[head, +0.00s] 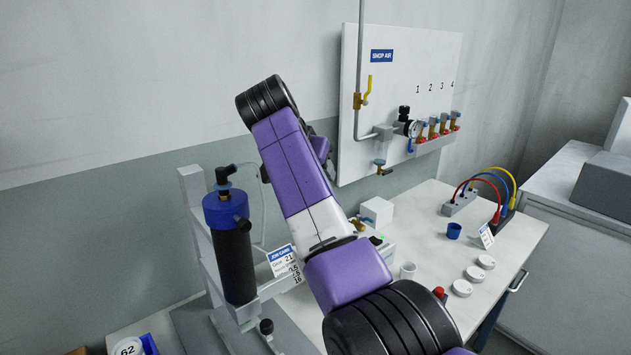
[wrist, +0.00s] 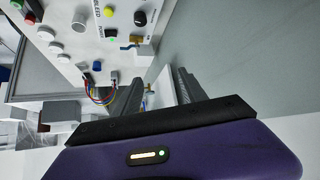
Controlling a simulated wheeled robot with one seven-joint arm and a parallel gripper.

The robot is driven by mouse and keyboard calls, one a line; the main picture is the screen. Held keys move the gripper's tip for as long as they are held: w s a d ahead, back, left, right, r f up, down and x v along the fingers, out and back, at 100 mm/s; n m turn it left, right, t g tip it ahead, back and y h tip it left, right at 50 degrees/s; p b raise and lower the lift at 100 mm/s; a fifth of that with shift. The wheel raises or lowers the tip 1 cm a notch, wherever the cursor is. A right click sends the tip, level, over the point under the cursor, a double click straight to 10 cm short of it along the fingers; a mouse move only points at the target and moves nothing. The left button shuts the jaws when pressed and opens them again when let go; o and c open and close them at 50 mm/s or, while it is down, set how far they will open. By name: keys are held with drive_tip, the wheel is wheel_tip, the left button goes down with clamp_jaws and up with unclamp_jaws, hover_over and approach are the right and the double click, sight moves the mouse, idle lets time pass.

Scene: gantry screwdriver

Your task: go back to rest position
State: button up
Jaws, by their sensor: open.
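My gripper (wrist: 160,82) shows in the wrist view with its two dark fingers apart. I see nothing held between them; a small brass fitting and pale wall or panel surfaces show in the gap beyond. In the head view my purple arm rises across the middle of the picture, and my gripper cannot be made out there. The black and blue screwdriver unit (head: 233,250) hangs upright on its pale gantry frame (head: 196,220), left of my arm and apart from it in the picture.
The workbench (head: 420,215) carries a blue cup (head: 454,231), white discs (head: 474,274), a job card (head: 283,260) and a cable block (head: 459,203). The shop air panel (head: 400,65) is on the wall behind. A control box (wrist: 120,18) with knobs shows in the wrist view.

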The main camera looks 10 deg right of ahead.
idle(0.3)
drive_tip(key=w+a+r+n+t+y, duration=0.4)
drive_tip(key=w+a+r+n+t, duration=0.1)
drive_tip(key=a+r+t, duration=0.15)
drive_tip(key=s+d+f+n+t+y+p, duration=0.2)
drive_tip(key=s+f, duration=0.8)
drive_tip(key=s, duration=0.1)
drive_tip(key=s+d+f+n+t+y+p, duration=0.1)
drive_tip(key=s+d+f+t+y, duration=0.15)
drive_tip(key=s+f, duration=0.7)
drive_tip(key=s+d+g+h+p, duration=0.1)
drive_tip(key=s+d, duration=0.2)
drive_tip(key=s, duration=1.2)
drive_tip(key=s+d+f+m+g+h+p, duration=0.1)
drive_tip(key=s+d, duration=0.3)
drive_tip(key=s, duration=1.2)
drive_tip(key=s+d+f+g+h+p, duration=0.1)
drive_tip(key=s+d+p, duration=0.2)
drive_tip(key=s, duration=1.3)
drive_tip(key=shift+s+d+f+g, duration=0.15)
drive_tip(key=shift+d+g, duration=0.25)
drive_tip(key=shift+d, duration=0.35)
